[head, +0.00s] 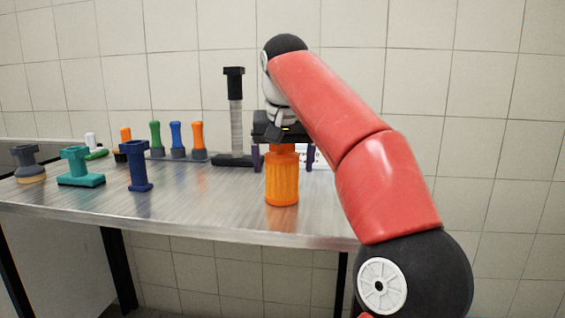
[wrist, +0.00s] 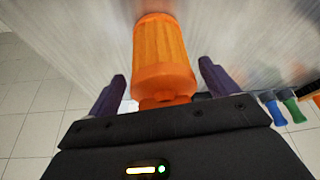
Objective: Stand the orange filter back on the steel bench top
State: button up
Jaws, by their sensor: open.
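The orange filter (head: 282,182) stands upright on the steel bench top (head: 205,205), near its front right edge. It is a ribbed orange cylinder with a narrower neck at the top. My gripper (head: 282,160) is above it, pointing down, with its two dark purple fingers apart on either side of the neck. In the wrist view the filter (wrist: 163,60) lies between the open fingers (wrist: 160,88), with a visible gap on each side. The filter's base appears to rest on the bench.
A dark blue holder (head: 138,165), a teal holder (head: 78,168) and a grey one (head: 27,163) stand at the left. Several coloured-handled tools, including a green one (head: 156,138), line the back. A black-topped post (head: 236,110) stands behind my gripper. The front middle is clear.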

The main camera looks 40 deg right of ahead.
jog(key=v, duration=0.6)
jog(key=shift+s+a+r, duration=0.2)
jog(key=shift+s+a, duration=0.05)
jog(key=shift+a, duration=0.1)
jog(key=shift+w, duration=0.1)
